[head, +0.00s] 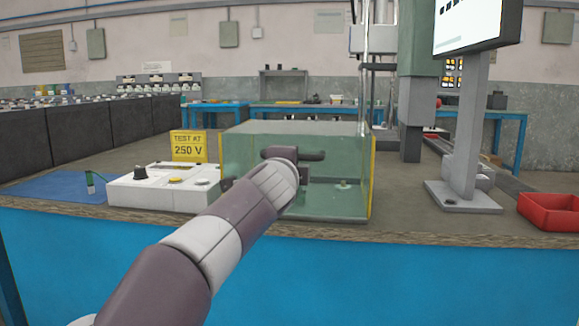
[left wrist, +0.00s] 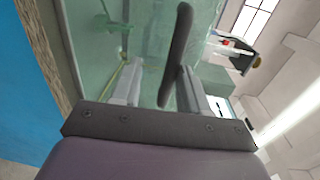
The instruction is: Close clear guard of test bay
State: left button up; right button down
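The test bay (head: 295,128) is a box on the bench with a grey top and yellow side edges. Its clear, green-tinted guard (head: 335,198) shows across the front; I cannot tell whether it is fully shut. A dark bar handle (head: 312,155) is on the guard, partly hidden by my left arm. In the left wrist view, my left gripper (left wrist: 158,82) has its fingers apart, one on each side of the handle (left wrist: 178,45). The bar is nearer the right finger, with a gap to the left finger. My right gripper is not in view.
A white control box (head: 165,188) with a yellow button and a yellow "TEST AT 250 V" sign (head: 188,146) stand left of the bay. A blue mat (head: 52,188) lies farther left. A monitor stand (head: 463,195) and red tray (head: 550,211) are at right.

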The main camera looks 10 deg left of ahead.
pick_arm(q)
jog(key=shift+s, duration=0.1)
jog(key=s, duration=1.2)
jog(key=shift+s+r+b, duration=0.25)
jog(key=shift+r+b, duration=0.2)
